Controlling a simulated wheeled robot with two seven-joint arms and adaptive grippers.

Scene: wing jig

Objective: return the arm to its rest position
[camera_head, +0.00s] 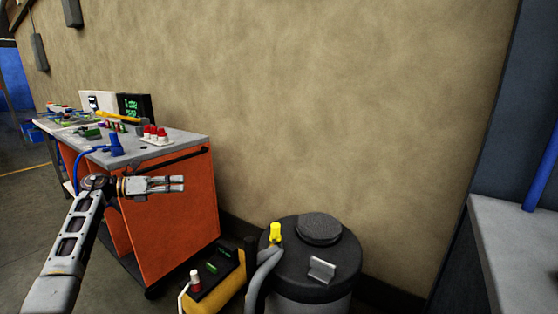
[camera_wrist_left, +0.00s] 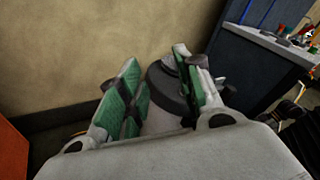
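My left arm comes in from the lower left of the head view. Its left gripper (camera_head: 183,184) points right, level, in front of the orange workbench cabinet. In the left wrist view the same left gripper (camera_wrist_left: 158,72) has its green-padded fingers apart. Nothing is held between them; the wall and the dark drum show through the gap. My right gripper is in neither view.
The orange cabinet (camera_head: 178,210) carries a grey top with tools and red-capped items. A dark lidded drum (camera_head: 310,262) and a yellow-black box (camera_head: 215,278) stand on the floor to its right. A grey bench (camera_head: 515,240) is at far right.

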